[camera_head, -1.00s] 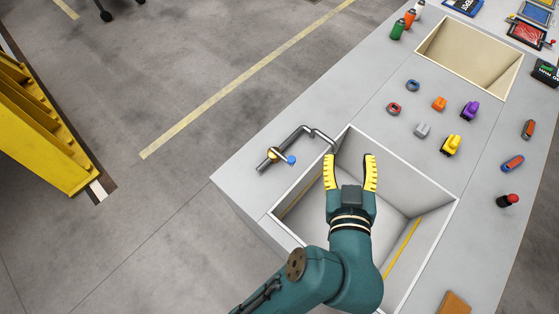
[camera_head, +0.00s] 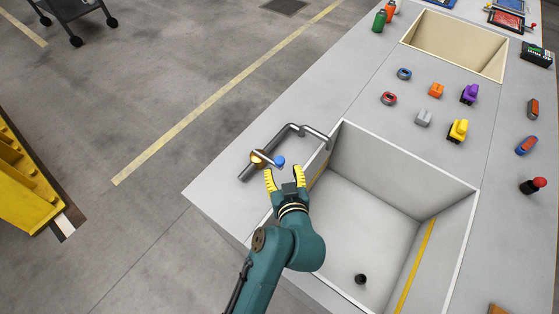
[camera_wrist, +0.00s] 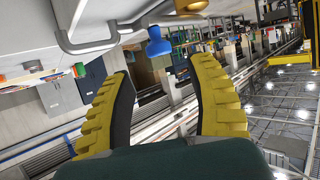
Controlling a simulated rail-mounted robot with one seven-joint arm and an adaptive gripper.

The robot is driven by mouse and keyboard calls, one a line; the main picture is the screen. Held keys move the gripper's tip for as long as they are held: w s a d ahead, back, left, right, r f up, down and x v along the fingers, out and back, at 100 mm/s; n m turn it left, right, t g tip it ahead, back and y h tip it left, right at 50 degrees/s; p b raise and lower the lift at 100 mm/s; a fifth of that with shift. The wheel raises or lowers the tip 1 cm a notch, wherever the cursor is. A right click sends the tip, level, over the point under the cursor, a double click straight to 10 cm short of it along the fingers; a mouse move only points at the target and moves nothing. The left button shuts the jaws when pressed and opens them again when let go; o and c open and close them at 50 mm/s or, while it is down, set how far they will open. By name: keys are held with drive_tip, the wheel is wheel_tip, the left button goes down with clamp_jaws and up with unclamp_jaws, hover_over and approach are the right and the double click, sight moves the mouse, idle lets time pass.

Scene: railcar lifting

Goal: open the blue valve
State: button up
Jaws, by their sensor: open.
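The blue valve (camera_head: 280,161) is a small blue handle on a brass fitting of a grey bent pipe (camera_head: 293,128) at the sink's left edge. In the wrist view the blue valve (camera_wrist: 158,45) is at the upper middle, just beyond and between the fingertips. My gripper (camera_head: 284,173) has yellow fingers, spread apart and empty, just below the valve in the head view. The fingers do not appear closed on the valve. In the wrist view the grey pipe (camera_wrist: 85,45) runs to the left of the valve.
The open sink (camera_head: 380,215) lies right of my arm, with a dark drain (camera_head: 361,279) at its bottom. A second bin (camera_head: 455,50) is farther back. Several small coloured objects, including a yellow one (camera_head: 458,131), lie on the grey counter between them.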

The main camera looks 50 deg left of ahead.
sight(280, 161)
drive_tip(key=b+x, duration=0.1)
drive_tip(key=x, duration=0.5)
drive_tip(key=shift+w+a+f, duration=0.1)
drive_tip(key=shift+a+f, duration=0.05)
drive_tip(key=shift+a, duration=0.05)
clamp_jaws()
drive_tip(key=shift+d, duration=0.1)
